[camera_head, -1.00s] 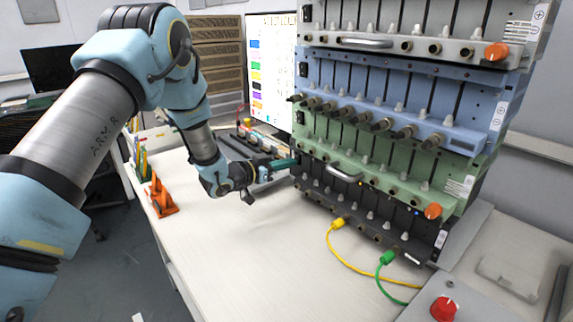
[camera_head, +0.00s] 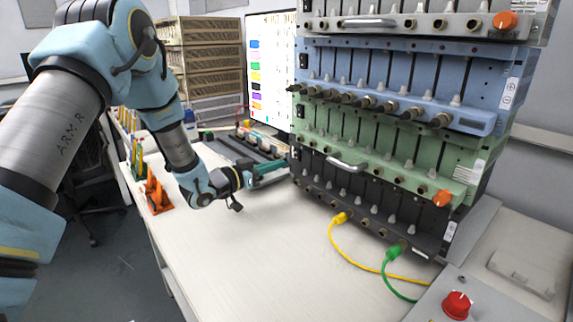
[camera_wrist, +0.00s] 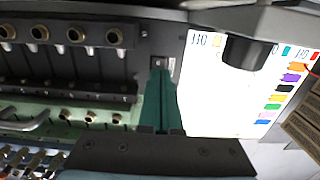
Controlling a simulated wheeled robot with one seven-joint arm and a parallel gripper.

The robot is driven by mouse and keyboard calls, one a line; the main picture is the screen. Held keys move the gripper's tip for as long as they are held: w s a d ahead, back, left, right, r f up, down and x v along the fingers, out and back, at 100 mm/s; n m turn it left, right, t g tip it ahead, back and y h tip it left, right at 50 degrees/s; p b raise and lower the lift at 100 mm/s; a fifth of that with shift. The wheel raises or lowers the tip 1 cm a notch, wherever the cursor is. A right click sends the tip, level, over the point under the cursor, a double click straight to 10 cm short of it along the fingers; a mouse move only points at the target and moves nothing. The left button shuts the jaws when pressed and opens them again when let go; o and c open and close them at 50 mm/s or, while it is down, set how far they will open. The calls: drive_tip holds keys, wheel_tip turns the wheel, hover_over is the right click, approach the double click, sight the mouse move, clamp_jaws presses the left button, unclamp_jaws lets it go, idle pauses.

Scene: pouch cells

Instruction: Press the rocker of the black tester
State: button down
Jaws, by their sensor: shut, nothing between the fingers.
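The black tester (camera_head: 397,230) is the lowest unit of the stack, with pale knobs along its front. It also shows in the wrist view (camera_wrist: 90,66), which sees the stack upside down. A small rocker (camera_wrist: 159,63) sits at the end of its panel in the wrist view, just beyond my fingertips. My gripper (camera_head: 284,163) is shut and empty, its teal fingers pointing at the left end of the black tester. In the wrist view the fingers (camera_wrist: 160,75) appear closed together, the tips very near the rocker. I cannot tell whether they touch it.
Green (camera_head: 380,150), blue (camera_head: 400,80) and grey (camera_head: 420,25) units stack above the black one. A yellow plug (camera_head: 340,218) and green plug (camera_head: 392,253) trail cables onto the bench. An orange stand (camera_head: 157,195) is at left. The bench front (camera_head: 250,250) is clear.

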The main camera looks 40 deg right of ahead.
drive_tip(key=a, duration=0.6)
drive_tip(key=shift+w+a+r+b, duration=0.15)
drive_tip(key=shift+w+a+b, duration=0.1)
drive_tip(key=shift+a+b, duration=0.1)
